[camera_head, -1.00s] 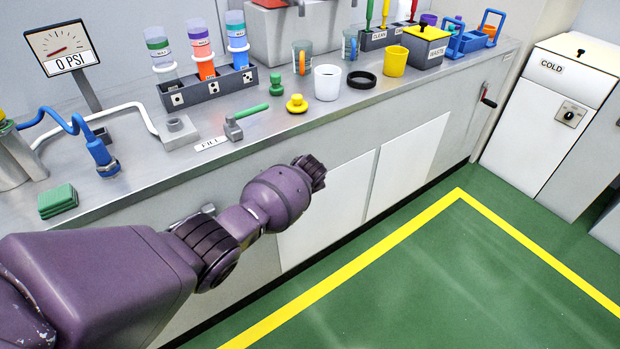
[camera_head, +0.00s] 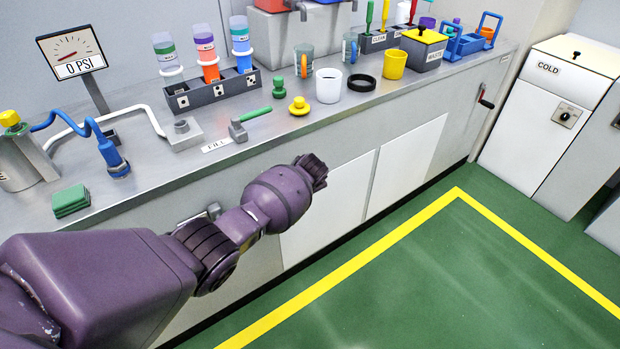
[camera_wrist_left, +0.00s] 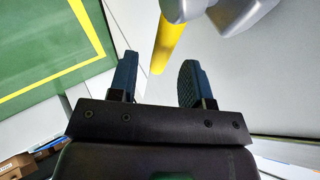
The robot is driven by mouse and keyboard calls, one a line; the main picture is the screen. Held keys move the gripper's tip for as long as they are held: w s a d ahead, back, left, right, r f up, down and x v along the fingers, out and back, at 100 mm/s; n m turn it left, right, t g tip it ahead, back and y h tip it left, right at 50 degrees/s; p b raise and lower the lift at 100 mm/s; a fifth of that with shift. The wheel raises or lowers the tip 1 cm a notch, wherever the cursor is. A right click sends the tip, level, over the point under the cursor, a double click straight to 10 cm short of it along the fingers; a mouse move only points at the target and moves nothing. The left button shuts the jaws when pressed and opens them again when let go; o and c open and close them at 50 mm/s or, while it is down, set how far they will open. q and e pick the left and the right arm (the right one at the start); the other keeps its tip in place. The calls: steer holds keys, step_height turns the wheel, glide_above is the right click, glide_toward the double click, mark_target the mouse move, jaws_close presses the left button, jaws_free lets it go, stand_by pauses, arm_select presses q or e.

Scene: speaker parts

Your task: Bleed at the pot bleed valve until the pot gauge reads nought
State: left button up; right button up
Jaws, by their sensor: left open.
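The pot gauge (camera_head: 73,53) stands at the back left of the bench; its label reads 0 PSI. A metal pot (camera_head: 22,165) with a yellow knob (camera_head: 10,118) is cut off at the left edge. I cannot tell which part is the bleed valve. My left arm reaches along the bench front, but its fingers do not show in the head view. In the left wrist view my left gripper (camera_wrist_left: 158,70) is open with nothing between its fingers. A yellow bar (camera_wrist_left: 168,42) beside a grey rounded body (camera_wrist_left: 235,14) is just beyond the fingertips. My right gripper is out of view.
A green-handled valve (camera_head: 250,117) marked FILL is near the bench edge. A blue hose (camera_head: 65,122) runs from the pot. A bottle rack (camera_head: 212,90), a white cup (camera_head: 328,85) and a yellow cup (camera_head: 394,64) stand further right. The green floor is clear.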

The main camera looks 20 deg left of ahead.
arm_select(q)
steer(key=p+v, duration=0.3)
steer(key=v, duration=0.4)
stand_by(0.4)
